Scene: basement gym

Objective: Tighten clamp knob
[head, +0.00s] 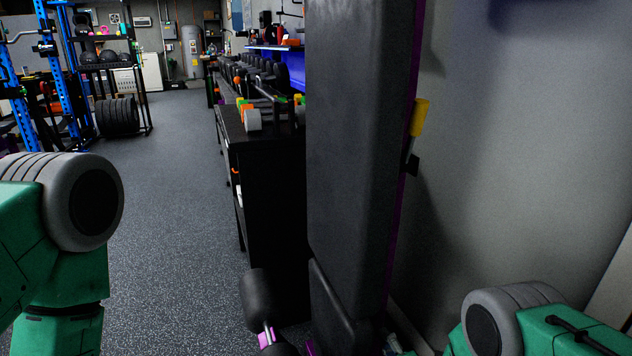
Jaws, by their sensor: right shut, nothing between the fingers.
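A yellow knob or handle (419,117) with a short pale shaft sticks out at the right edge of a tall, upright black padded bench (352,130). A small black bracket (412,165) sits just below it. I cannot tell for certain whether this is the clamp knob. My right gripper (397,343) shows only in small part at the bottom edge, low beside the bench's lower end and well below the yellow piece. It is shut and empty. My left arm shows at the left, but its gripper is out of view.
A grey wall (530,160) stands close on the right of the bench. A black dumbbell rack (262,190) runs back behind the bench. A black foam roller (257,300) is at the bench's lower left. Grey speckled floor (170,200) is open at the left. A blue-framed rack (60,60) stands farther back.

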